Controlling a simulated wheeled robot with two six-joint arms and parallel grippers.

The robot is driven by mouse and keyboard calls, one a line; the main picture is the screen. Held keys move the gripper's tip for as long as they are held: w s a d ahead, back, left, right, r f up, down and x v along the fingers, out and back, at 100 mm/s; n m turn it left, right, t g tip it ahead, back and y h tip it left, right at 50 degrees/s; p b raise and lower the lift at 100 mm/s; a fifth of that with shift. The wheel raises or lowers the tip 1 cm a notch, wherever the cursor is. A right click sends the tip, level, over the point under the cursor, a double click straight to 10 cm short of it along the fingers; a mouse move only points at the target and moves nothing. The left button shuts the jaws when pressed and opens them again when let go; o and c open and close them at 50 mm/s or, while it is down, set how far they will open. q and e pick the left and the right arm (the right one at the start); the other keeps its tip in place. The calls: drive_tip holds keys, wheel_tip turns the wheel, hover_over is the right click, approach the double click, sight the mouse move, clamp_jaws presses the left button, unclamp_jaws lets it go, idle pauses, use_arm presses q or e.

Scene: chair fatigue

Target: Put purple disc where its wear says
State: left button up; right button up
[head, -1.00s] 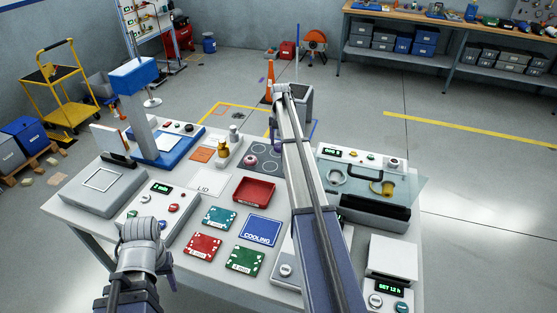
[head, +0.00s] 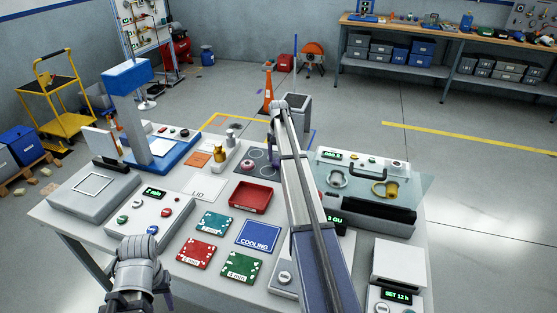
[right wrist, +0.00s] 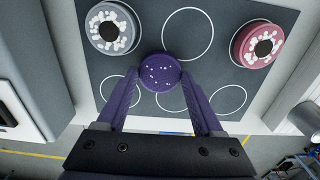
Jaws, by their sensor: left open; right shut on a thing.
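The purple disc (right wrist: 160,72) has a few small white specks on top. My right gripper (right wrist: 160,76) is shut on it, over the dark mat (right wrist: 150,18) with white circles. In the head view my right arm hides the disc. The head view shows the mat (head: 259,156) at the table's back. A grey disc (right wrist: 113,28) and a pink disc (right wrist: 257,44), both with dense white marks, stand on the mat. My left gripper (head: 145,302) is open and empty at the table's front left.
A red tray (head: 250,196), a blue COOLING pad (head: 258,235), teal (head: 212,223), red (head: 196,252) and green (head: 241,266) pads lie mid-table. A glass-topped box (head: 365,212) stands right. A blue-headed press (head: 150,120) and a brass weight (head: 219,153) stand at the left back.

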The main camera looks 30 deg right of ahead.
drive_tip(key=shift+f, duration=0.15)
drive_tip(key=o, duration=0.9)
drive_tip(key=shift+f, duration=0.1)
drive_tip(key=o, duration=0.4)
drive_tip(key=shift+r, duration=0.2)
wheel_tip(320, 180, up, 12)
drive_tip(key=p, duration=1.2)
drive_tip(key=shift+r, duration=0.1)
